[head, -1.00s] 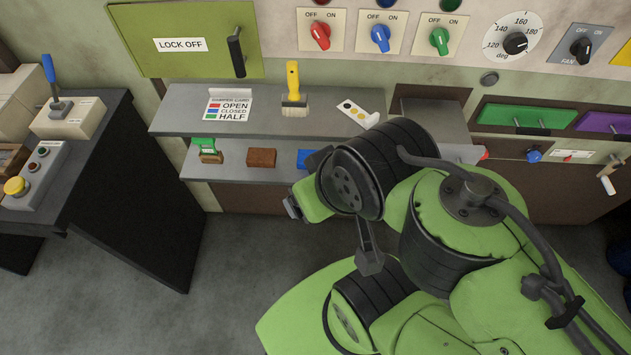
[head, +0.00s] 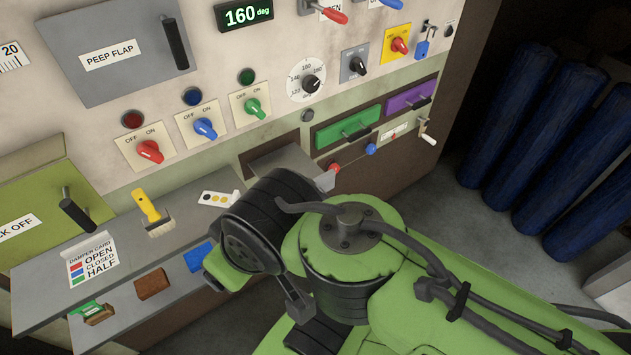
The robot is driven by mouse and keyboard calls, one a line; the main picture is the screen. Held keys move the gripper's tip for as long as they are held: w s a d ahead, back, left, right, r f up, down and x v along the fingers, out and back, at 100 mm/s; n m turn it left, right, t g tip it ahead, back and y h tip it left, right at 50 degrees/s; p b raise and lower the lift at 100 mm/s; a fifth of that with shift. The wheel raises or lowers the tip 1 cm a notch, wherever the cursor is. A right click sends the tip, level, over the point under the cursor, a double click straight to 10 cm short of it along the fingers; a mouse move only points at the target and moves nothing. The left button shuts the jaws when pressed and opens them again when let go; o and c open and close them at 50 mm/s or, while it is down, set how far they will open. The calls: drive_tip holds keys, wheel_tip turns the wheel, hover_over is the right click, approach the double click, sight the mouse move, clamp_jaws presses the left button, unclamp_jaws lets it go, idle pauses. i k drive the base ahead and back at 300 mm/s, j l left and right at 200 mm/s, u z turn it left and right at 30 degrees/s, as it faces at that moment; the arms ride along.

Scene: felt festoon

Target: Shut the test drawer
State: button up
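A grey drawer (head: 287,164) stands pulled out of the panel, left of the green drawer front. It is the only drawer seen standing out, and I read no label on it, so I take it as the test drawer. My green and black arm covers its near lower part. The folded end of my arm is in front of and below this drawer, over the shelf's right end. I cannot make out my gripper's fingers or whether they hold anything.
The green drawer (head: 347,127) and purple drawer (head: 411,96) look shut. A red knob (head: 334,167), blue knob (head: 370,149) and white-handled crank (head: 427,138) are below them. The grey shelf (head: 105,215) holds a yellow brush (head: 150,209). Blue rolls (head: 565,150) stand at right.

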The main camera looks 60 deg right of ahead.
sight(292, 156)
drive_tip(key=z, duration=1.6)
